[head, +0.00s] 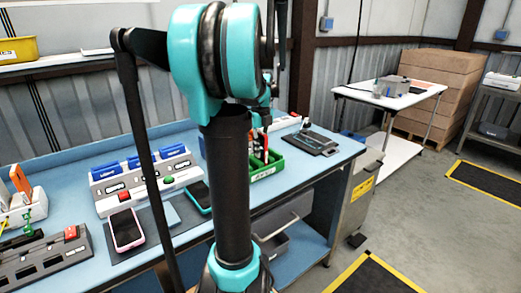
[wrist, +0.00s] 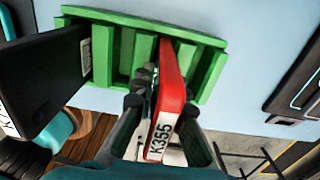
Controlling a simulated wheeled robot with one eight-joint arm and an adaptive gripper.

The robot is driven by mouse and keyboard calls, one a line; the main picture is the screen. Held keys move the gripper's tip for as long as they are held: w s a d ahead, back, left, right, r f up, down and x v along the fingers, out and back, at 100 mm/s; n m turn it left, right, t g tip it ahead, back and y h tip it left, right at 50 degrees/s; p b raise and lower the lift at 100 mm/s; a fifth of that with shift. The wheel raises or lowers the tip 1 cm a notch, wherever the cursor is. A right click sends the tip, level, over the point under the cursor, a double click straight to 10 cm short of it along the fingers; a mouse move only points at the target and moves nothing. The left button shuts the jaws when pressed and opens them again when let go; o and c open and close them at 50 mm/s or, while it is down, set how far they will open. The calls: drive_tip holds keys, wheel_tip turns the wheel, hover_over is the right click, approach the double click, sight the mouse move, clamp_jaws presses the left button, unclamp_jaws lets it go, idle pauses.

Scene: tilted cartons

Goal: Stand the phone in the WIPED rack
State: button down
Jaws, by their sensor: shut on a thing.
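My gripper (wrist: 160,98) is shut on a red phone (wrist: 172,75) with a white K355 label. The phone's far end is over or in a slot toward the right of a green slotted rack (wrist: 145,22) in the wrist view. I cannot tell whether it touches the slot floor. A dark slab (wrist: 45,85), probably another phone, stands at the rack's left end. In the head view the green rack (head: 266,173) is on the blue bench, with a small front label too small to read. My arm hides part of it there.
A dark tray (head: 322,143) lies right of the rack. Left of my arm are a pink-edged phone (head: 126,228) and a teal-edged phone (head: 198,196) on a dark mat, with a button panel (head: 140,180) behind.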

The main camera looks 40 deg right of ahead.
drive_tip(key=c, duration=1.5)
unclamp_jaws()
wheel_tip(320, 180, up, 12)
drive_tip(key=shift+r, duration=3.5)
drive_tip(key=shift+s, duration=0.1)
